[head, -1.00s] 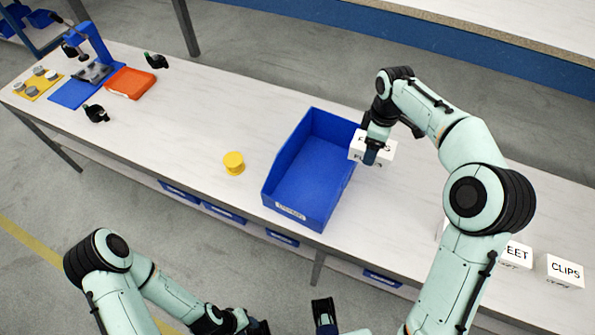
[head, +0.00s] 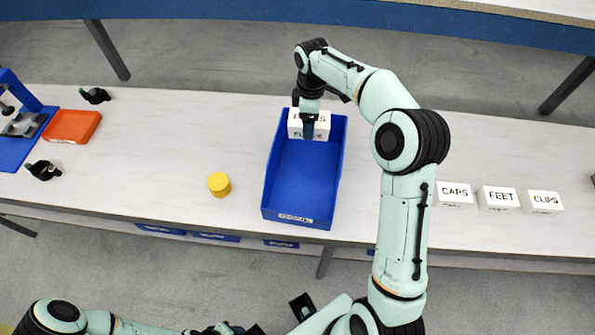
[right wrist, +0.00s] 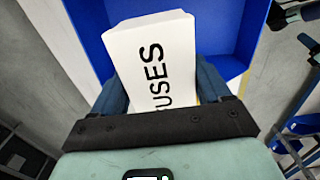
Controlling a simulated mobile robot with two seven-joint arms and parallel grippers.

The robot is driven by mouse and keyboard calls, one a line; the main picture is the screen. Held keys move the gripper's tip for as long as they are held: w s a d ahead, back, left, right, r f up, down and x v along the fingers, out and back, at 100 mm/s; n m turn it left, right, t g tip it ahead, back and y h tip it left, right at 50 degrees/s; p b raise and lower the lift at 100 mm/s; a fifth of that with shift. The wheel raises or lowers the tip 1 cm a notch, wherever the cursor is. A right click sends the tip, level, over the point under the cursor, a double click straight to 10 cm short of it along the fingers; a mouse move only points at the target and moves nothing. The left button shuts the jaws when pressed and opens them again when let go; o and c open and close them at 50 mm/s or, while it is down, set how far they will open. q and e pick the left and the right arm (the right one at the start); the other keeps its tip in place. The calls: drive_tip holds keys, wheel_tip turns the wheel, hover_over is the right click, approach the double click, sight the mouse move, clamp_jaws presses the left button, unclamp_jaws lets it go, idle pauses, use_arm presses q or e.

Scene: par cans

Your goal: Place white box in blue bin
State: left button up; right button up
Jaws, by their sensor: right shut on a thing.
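The white box (head: 324,123), labelled FUSES, is held in my right gripper (head: 309,130) at the far end of the blue bin (head: 300,187). In the head view it overlaps the bin's far wall; I cannot tell whether it hangs above or sits down inside. In the right wrist view the box (right wrist: 152,52) is between the two fingers of my right gripper (right wrist: 163,88), its label turned sideways, with the blue bin (right wrist: 228,28) behind it. The bin floor in front of the box looks empty. My left gripper (head: 240,328) is partly cut off at the bottom edge, its opening unclear.
White boxes labelled CAPS (head: 454,194), FEET (head: 498,198) and CLIPS (head: 543,202) stand on the bench at the right. A yellow cylinder (head: 219,184) stands left of the bin. An orange tray (head: 72,126) lies far left. Bench between them is clear.

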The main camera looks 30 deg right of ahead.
use_arm(q)
drive_tip(key=shift+s+f+b, duration=0.25)
drive_tip(key=shift+f+b, duration=0.15)
drive_tip(key=shift+f, duration=0.1)
drive_tip(key=shift+s+f+b, duration=0.2)
drive_tip(key=shift+f+b, duration=0.15)
drive_tip(key=shift+f, duration=0.1)
use_arm(e)
drive_tip(key=shift+d+f, duration=0.1)
drive_tip(key=shift+f, duration=9.7)
drive_tip(key=o, duration=1.1)
drive_tip(key=shift+s+f, duration=0.1)
drive_tip(key=shift+f, duration=0.05)
use_arm(q)
drive_tip(key=shift+w+r+p, duration=0.15)
drive_tip(key=shift+r+p, duration=0.2)
drive_tip(key=shift+r, duration=0.1)
use_arm(e)
wheel_tip(320, 180, up, 12)
drive_tip(key=shift+r, duration=0.2)
